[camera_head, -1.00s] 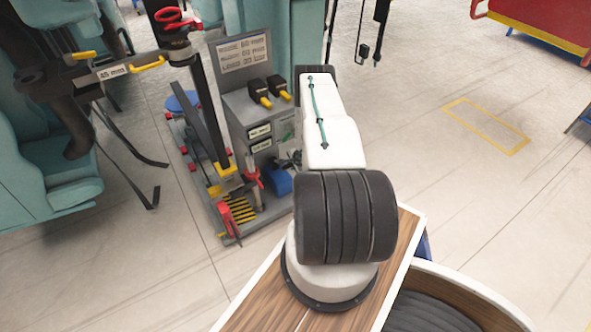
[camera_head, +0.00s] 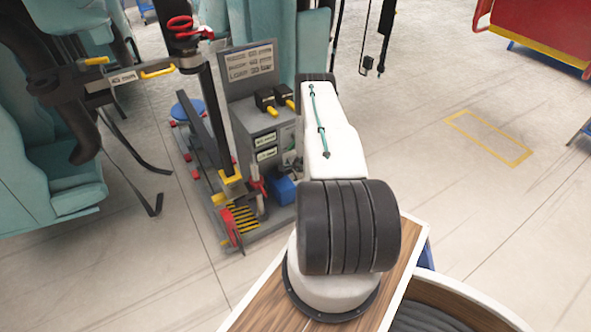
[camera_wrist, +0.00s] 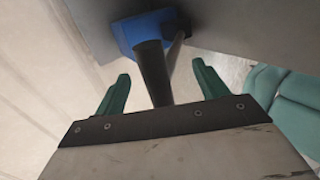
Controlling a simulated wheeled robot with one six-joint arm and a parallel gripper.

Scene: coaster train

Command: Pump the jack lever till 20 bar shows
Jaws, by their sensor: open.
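In the wrist view a dark round rod (camera_wrist: 153,75), which looks like the jack lever, stands out from a blue block (camera_wrist: 139,30). My gripper (camera_wrist: 161,75) is open, its two green fingers on either side of the rod with gaps at both sides. How deep the rod sits between them I cannot tell. In the head view a blue block (camera_head: 283,190) sits low on the grey jack stand (camera_head: 248,112), and my white arm hides the gripper and the lever there. No pressure reading is legible.
A sign panel (camera_head: 250,64) tops the stand, with black-and-yellow handles (camera_head: 266,102) below. A red tool (camera_head: 232,228) stands at the front by a striped plate (camera_head: 243,217). Teal train seats (camera_head: 50,190) are at left. The floor at right is clear around a yellow outline (camera_head: 490,138).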

